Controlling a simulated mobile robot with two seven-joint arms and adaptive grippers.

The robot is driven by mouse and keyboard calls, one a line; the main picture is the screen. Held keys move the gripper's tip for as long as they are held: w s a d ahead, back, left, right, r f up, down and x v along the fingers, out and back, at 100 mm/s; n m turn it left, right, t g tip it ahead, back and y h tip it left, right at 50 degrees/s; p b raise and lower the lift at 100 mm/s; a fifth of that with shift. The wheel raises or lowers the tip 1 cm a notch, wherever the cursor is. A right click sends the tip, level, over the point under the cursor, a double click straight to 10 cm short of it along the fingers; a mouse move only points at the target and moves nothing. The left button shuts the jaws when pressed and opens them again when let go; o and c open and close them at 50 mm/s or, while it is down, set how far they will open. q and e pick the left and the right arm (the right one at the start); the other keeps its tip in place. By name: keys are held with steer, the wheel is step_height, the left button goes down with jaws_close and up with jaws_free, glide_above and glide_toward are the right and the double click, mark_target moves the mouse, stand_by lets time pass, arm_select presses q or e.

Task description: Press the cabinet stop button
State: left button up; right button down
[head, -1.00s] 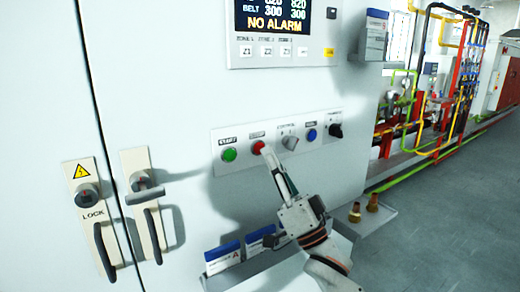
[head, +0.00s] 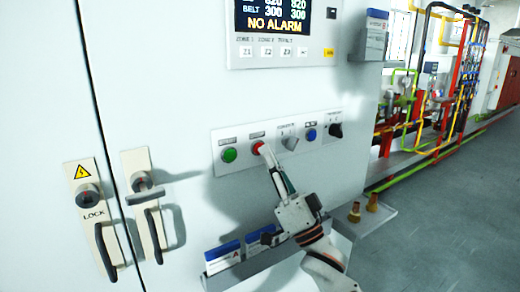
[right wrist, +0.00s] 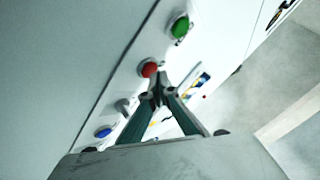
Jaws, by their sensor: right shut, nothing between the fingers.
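The red stop button (head: 257,147) sits on the cabinet's button panel (head: 240,163), between the green start button (head: 229,155) and a grey selector knob (head: 290,143). My right gripper (head: 264,150) is shut and empty. Its fingertips are right at the red button in the head view and cover part of its lower right edge. In the right wrist view the red button (right wrist: 149,69) shows just beyond the closed fingertips (right wrist: 158,92). I cannot tell whether the tips touch it or whether it is pushed in. My left gripper is not in view.
A blue button (head: 310,135) and a black knob (head: 335,130) are further right on the panel. A display reading NO ALARM (head: 274,15) is above. A rack with blue-and-white cards (head: 223,258) is below. Two door handles (head: 153,225) stick out at left.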

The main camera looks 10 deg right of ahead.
steer(key=shift+w+a, duration=0.15)
steer(key=shift+w, duration=0.3)
stand_by(0.5)
steer(key=shift+s, duration=0.1)
steer(key=shift+s+d+p, duration=0.3)
steer(key=shift+s+p, duration=0.3)
steer(key=shift+s, duration=0.15)
steer(key=s, duration=0.1)
steer(key=s+d+p, duration=0.1)
steer(key=s, duration=0.1)
steer(key=s+p, duration=0.1)
steer(key=shift+s+d, duration=0.35)
stand_by(0.6)
